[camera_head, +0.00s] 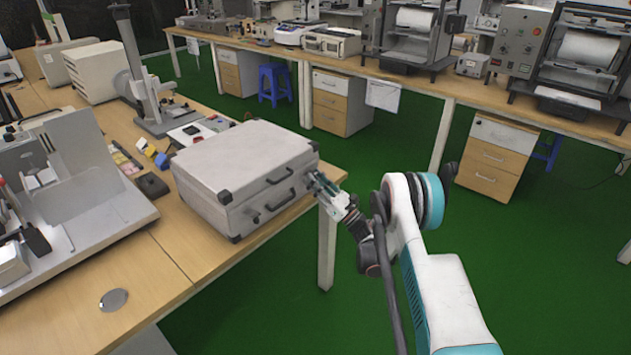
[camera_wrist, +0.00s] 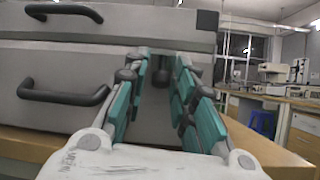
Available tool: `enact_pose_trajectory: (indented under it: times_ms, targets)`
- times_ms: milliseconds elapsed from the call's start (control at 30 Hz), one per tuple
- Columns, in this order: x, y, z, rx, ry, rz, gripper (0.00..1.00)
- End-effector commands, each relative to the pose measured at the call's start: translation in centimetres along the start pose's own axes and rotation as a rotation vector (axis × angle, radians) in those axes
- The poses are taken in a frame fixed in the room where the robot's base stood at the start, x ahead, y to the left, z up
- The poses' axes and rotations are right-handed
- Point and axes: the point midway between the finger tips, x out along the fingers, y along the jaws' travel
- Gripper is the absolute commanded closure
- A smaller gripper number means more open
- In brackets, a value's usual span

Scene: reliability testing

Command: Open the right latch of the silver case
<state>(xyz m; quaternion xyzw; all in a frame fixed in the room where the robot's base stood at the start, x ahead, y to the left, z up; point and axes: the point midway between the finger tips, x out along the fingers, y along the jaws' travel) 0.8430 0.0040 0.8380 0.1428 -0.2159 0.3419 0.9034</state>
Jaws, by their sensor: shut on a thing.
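The silver case (camera_head: 235,160) lies shut near the right end of the wooden table, with black corner pieces. Its front faces my arm and has two dark handles, an upper one (camera_wrist: 63,12) and a lower one (camera_wrist: 65,97) in the wrist view. My gripper (camera_head: 316,183) is at the right part of that front. In the wrist view its teal-padded fingers (camera_wrist: 162,75) reach to the case front, right of the handles, and are shut on a small dark part, which seems to be the right latch. The fingers hide most of it.
The wooden table (camera_head: 150,262) ends just right of the case. A metal stand (camera_head: 150,105) and small items are behind the case; a grey device (camera_head: 75,195) is at the left. The green floor right of the table is open around my arm.

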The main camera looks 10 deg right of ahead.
Motion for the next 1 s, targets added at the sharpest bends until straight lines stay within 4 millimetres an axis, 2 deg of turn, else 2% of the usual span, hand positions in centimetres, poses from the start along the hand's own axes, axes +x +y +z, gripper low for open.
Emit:
enact_pose_trajectory:
  times_ms: [267,300,333,733,867,1000]
  targets:
    - [-0.1,-0.1,0.0,0.000,0.000,-0.003,0.99]
    - [-0.1,-0.1,0.0,0.001,0.000,-0.003,0.71]
    - [-0.1,-0.1,0.0,0.001,0.000,-0.003,0.66]
    - [0.2,0.0,0.3,0.000,0.000,-0.001,0.66]
    - [0.8,0.1,1.5,0.000,0.000,-0.001,0.66]
    - [1.9,0.4,3.5,0.000,0.000,-0.001,0.66]
